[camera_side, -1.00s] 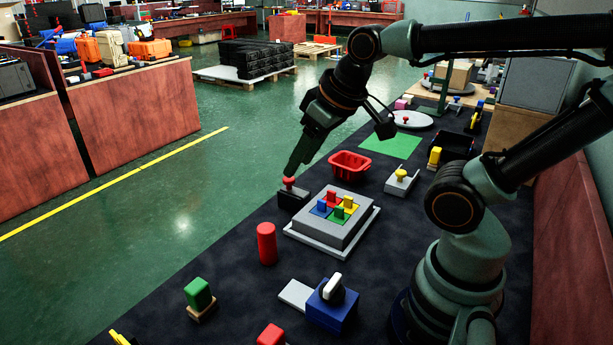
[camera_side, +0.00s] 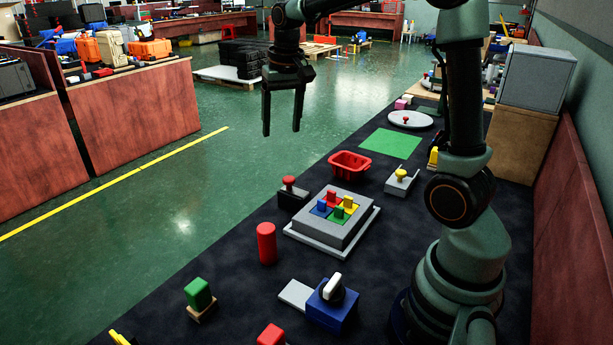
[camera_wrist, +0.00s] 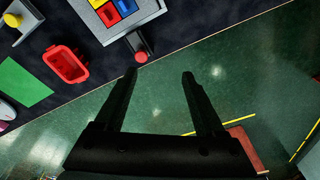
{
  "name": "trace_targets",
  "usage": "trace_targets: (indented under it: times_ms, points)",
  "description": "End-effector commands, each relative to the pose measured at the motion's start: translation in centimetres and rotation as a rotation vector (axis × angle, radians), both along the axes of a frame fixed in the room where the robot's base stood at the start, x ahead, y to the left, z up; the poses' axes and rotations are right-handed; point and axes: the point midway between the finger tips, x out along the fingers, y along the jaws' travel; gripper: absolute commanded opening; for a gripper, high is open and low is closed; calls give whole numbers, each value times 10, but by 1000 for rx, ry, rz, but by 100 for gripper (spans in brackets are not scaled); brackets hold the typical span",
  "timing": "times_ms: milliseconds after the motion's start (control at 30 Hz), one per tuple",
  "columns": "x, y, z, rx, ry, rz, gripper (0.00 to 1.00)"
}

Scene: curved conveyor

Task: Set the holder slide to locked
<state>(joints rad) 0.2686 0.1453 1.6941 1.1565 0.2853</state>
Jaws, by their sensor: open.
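A red knob (camera_side: 289,181) stands on a dark slide block (camera_side: 292,197) beside the left corner of the grey holder (camera_side: 333,222). The holder carries red, blue, green and yellow blocks. In the wrist view the red knob (camera_wrist: 141,57) shows just ahead of the fingers, next to the holder (camera_wrist: 146,10). Any lock marking on the slide is too small to make out. My gripper (camera_side: 281,128) is open and empty, raised well above and behind the knob. Both fingers of my gripper (camera_wrist: 160,75) are apart in the wrist view, with only floor between them.
A red bin (camera_side: 350,163) and a grey block with a yellow knob (camera_side: 401,181) stand behind the holder. A red cylinder (camera_side: 266,243) and a blue box with a white handle (camera_side: 332,303) are in front. A green mat (camera_side: 390,144) lies clear farther back.

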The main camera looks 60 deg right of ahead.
Motion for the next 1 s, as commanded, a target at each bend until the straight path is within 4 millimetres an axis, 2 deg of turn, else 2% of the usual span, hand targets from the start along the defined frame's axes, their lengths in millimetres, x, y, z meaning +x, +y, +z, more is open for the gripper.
trace_targets:
  times_ms: [33,200,367,567,667,1000]
  points:
    - [8,-13,-10,10,29,-41,72]
    - [27,-45,-35,38,94,-156,72]
    - [34,-62,-50,52,127,-217,72]
    - [35,-67,-61,56,138,-235,72]
    - [35,-66,-73,56,139,-233,72]
    - [34,-66,-138,56,141,-232,72]
